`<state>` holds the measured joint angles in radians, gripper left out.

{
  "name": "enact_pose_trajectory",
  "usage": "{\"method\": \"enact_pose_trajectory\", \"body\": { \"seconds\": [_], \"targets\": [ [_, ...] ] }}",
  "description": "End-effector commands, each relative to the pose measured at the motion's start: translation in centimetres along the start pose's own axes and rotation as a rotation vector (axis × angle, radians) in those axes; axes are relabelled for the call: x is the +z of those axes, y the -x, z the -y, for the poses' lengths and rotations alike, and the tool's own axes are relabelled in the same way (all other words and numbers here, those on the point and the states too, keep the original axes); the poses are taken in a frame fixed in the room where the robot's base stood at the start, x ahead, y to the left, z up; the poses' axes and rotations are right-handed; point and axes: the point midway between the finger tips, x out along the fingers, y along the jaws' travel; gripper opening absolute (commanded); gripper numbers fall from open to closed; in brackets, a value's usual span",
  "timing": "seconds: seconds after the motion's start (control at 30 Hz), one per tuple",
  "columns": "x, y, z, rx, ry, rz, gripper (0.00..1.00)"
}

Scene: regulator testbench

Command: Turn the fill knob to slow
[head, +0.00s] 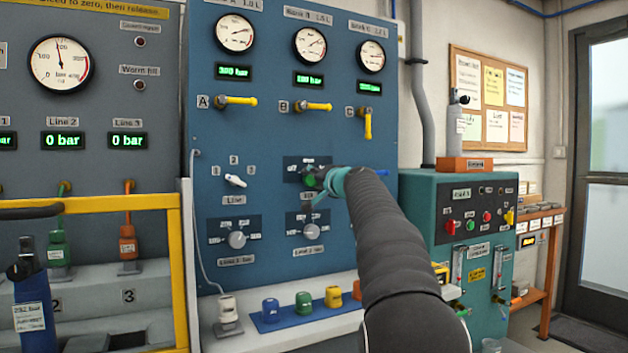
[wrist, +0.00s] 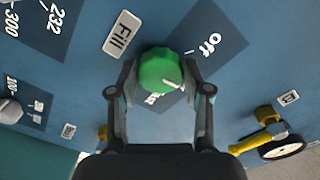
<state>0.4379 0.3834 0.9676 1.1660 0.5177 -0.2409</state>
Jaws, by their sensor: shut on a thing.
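The fill knob (wrist: 160,69) is green and round on the blue panel, in the middle of the wrist view, beside the white Fill label (wrist: 122,34). My gripper (wrist: 160,82) has one finger on each side of the knob and is shut on it. The word "off" (wrist: 210,45) shows on the dark dial plate; another word by the knob is partly covered. In the head view my gripper (head: 318,182) is at the dial plate (head: 292,164) and hides most of the knob. I cannot tell which setting the knob points to.
Yellow valve handles (head: 313,106) and gauges (head: 310,45) are above the knob on the panel. A white selector (head: 236,180) is to the left, and two grey knobs are below. Coloured caps (head: 302,303) stand on the ledge. A teal cabinet (head: 418,205) stands to the right.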

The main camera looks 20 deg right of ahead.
Motion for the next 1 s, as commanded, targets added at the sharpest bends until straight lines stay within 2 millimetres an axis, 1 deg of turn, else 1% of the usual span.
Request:
{"method": "enact_pose_trajectory", "body": {
  "seconds": [0.3, 0.77, 0.8, 0.9, 1.0],
  "targets": [
    [-0.16, 0.05, 0.12, -0.001, -0.098, -0.004, 0.14],
    [-0.18, 0.06, 0.12, -0.001, -0.110, -0.004, 0.14],
    [-0.18, 0.06, 0.12, -0.001, -0.110, -0.004, 0.51],
    [-0.15, 0.05, 0.10, -0.001, -0.110, -0.004, 0.74],
    [-0.09, 0.03, 0.09, -0.001, -0.110, -0.002, 0.74]
  ]
}}
